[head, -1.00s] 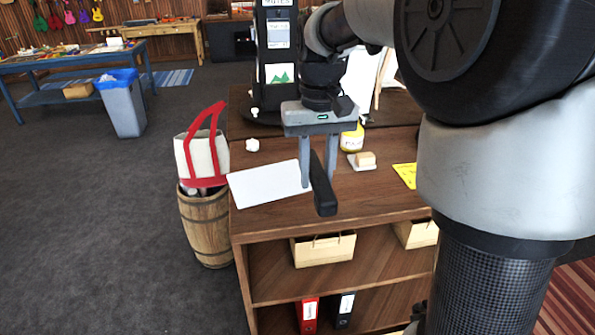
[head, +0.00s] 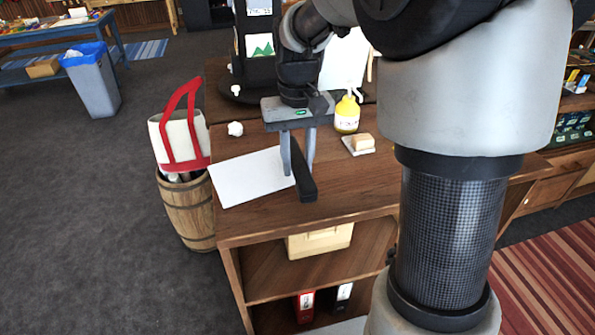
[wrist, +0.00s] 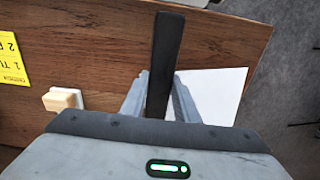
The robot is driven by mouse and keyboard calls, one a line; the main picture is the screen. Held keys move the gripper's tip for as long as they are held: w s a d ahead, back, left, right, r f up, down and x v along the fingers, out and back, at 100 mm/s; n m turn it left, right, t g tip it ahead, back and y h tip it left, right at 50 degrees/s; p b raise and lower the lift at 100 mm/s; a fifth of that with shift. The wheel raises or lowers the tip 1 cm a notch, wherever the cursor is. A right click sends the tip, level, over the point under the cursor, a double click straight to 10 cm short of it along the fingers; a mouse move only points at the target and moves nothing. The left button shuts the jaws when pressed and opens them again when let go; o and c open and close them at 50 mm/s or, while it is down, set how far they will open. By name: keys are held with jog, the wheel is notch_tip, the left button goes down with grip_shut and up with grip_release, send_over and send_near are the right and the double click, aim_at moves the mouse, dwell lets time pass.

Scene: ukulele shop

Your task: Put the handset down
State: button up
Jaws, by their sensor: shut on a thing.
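The handset (head: 304,180) is a black, narrow bar. My gripper (head: 298,172) is shut on it, with one finger on each side. In the head view the handset hangs over the wooden counter top near its front edge, just right of a white sheet. In the wrist view the handset (wrist: 165,65) runs lengthwise between the two grey fingers. I cannot tell whether it touches the counter.
The wooden counter (head: 345,195) also bears the white sheet (head: 245,180), a crumpled white ball (head: 235,129), a yellow pump bottle (head: 347,115) and a pale block (head: 362,142). A barrel (head: 188,212) with a white-and-red bag (head: 180,140) stands at left.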

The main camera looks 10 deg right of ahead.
jog(key=shift+f, duration=1.55)
jog(key=o, duration=1.2)
jog(key=shift+c, duration=0.2)
